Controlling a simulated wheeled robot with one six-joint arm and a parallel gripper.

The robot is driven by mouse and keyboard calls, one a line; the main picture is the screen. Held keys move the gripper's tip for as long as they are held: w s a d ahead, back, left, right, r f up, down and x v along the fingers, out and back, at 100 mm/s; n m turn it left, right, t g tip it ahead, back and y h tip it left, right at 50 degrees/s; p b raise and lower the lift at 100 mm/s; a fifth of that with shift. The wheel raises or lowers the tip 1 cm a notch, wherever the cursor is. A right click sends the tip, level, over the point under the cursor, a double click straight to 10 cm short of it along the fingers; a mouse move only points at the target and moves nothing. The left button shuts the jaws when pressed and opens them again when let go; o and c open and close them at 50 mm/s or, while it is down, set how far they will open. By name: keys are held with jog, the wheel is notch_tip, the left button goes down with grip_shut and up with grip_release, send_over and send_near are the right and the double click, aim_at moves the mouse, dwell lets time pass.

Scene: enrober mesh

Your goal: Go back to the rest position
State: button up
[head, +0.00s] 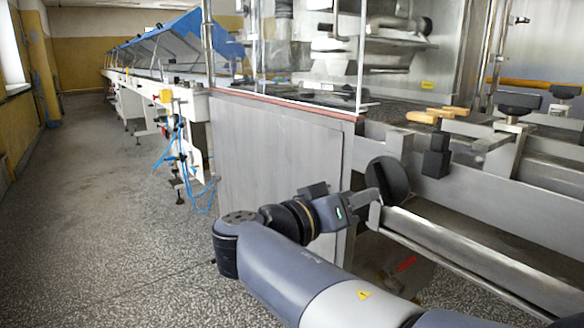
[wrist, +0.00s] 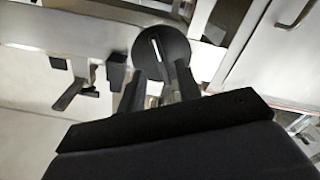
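My gripper (head: 366,202) is beside the open front of the steel machine, at the end of my bent arm, just left of and below a round black knob (head: 388,180). In the wrist view, the two dark fingers of my gripper (wrist: 157,88) stand apart with a light gap between them. The black knob (wrist: 160,52) shows just beyond and between the fingertips. I see nothing held in the gripper. I cannot tell from these frames whether a finger touches the knob.
A grey steel cabinet panel (head: 270,165) stands close behind my wrist. A steel rail (head: 450,245) slopes away at the right. Wooden handles (head: 432,116) lie on the machine. Blue hoses (head: 190,180) hang by the conveyor line. The speckled floor (head: 90,220) at the left is clear.

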aim_at(380, 190)
jog(key=x, duration=0.4)
jog(key=shift+w+d+b, duration=0.1)
jog(key=shift+d+b, duration=0.1)
jog(key=shift+b, duration=0.2)
jog(key=p+v, duration=0.3)
jog(key=v, duration=0.8)
jog(key=w+d+n+p, duration=0.2)
jog(key=d, duration=0.1)
jog(key=w+d+n+p, duration=0.1)
jog(key=w+d+p, duration=0.1)
jog(key=d, duration=0.1)
jog(key=w+d+n+p, duration=0.2)
jog(key=d, duration=0.1)
jog(key=shift+w+r+n, duration=0.15)
jog(key=shift+r+n, duration=0.15)
jog(key=shift+r, duration=0.1)
jog(key=shift+f+n+p, duration=0.1)
jog(key=shift+n+p, duration=0.4)
jog(key=shift+p, duration=0.3)
jog(key=shift+f, duration=0.2)
